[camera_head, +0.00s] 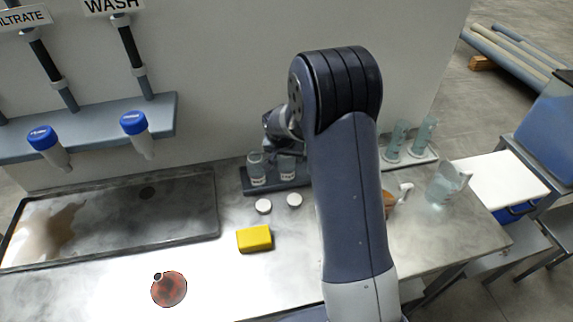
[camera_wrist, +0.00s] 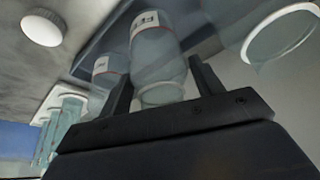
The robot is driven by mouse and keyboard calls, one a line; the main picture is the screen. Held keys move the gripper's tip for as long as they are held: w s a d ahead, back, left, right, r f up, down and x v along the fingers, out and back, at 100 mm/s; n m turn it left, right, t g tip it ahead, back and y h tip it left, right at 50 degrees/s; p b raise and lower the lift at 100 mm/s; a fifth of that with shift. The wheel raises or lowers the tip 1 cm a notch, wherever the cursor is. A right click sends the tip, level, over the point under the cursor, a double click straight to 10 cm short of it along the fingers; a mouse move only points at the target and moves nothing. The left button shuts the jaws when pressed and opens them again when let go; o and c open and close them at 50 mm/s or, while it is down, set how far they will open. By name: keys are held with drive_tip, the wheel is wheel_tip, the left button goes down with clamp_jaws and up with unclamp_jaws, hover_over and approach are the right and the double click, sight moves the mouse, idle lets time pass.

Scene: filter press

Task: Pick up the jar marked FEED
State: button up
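In the wrist view, a clear glass jar (camera_wrist: 158,52) with a white label stands between and beyond the fingers of my gripper (camera_wrist: 165,88). The label seems to begin with F, but I cannot read it surely. The fingers are apart, with no clear contact on the glass. A second labelled jar (camera_wrist: 106,72) is to its left, and a large open glass rim (camera_wrist: 283,32) is at the right. In the head view, two jars, one left (camera_head: 257,170) and one right (camera_head: 287,168), stand in a dark rack (camera_head: 262,187). My arm hides the rack's right part and the fingertips.
Two white lids, one left (camera_head: 263,206) and one right (camera_head: 294,200), lie before the rack. A yellow sponge (camera_head: 254,238) is nearer. A glass beaker (camera_head: 444,184) and tubes (camera_head: 396,140) are to the right. A shallow metal tray (camera_head: 170,215) fills the left.

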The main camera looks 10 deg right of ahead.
drive_tip(key=c, duration=0.7)
drive_tip(key=shift+r, duration=0.15)
